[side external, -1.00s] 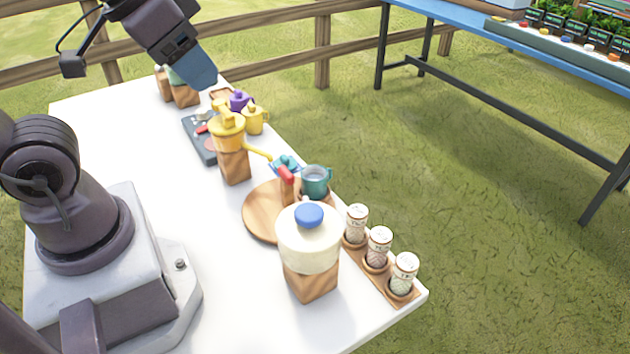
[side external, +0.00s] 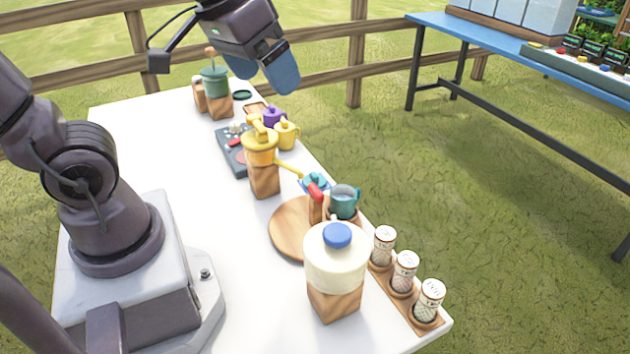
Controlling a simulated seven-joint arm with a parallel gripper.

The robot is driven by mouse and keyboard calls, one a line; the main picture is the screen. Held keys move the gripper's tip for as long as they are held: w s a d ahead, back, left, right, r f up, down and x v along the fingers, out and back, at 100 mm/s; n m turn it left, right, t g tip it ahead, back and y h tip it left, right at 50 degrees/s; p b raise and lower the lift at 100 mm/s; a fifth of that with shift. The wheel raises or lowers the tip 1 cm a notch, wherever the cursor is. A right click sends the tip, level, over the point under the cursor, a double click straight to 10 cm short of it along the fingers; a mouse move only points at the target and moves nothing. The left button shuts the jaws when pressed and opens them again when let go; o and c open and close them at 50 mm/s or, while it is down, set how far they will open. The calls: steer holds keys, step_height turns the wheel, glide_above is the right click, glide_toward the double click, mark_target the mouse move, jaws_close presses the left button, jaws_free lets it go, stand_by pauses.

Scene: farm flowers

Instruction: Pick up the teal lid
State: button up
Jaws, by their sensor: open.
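A small teal lid-like piece with a knob (side external: 315,181) shows near the table's far edge, beside a teal mug (side external: 344,203). A red-tipped utensil (side external: 314,191) in front partly hides it, so I cannot tell exactly what it rests on. My gripper (side external: 263,78) is open and empty, in the air above the far part of the table. It is apart from the teal piece, which lies lower and to the right in the picture.
A yellow-topped wooden canister (side external: 263,178), purple pot (side external: 273,118) and yellow mug (side external: 287,134) stand between. A cream canister with a blue knob (side external: 335,262) and several shakers (side external: 404,272) are nearer. A green-topped canister (side external: 214,83) stands at the far left.

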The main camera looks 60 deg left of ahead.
steer(key=w+a+f+n+g, duration=0.2)
steer(key=w+a+f+n, duration=0.25)
steer(key=w, duration=0.35)
steer(key=n+g, duration=0.3)
steer(key=n, duration=0.8)
glide_above(314, 174)
steer(key=shift+m, duration=0.25)
step_height(314, 174, down, 24)
steer(key=shift+d, duration=0.1)
steer(key=shift+f, duration=3.05)
steer(key=shift+c, duration=0.2)
steer(key=c, duration=1)
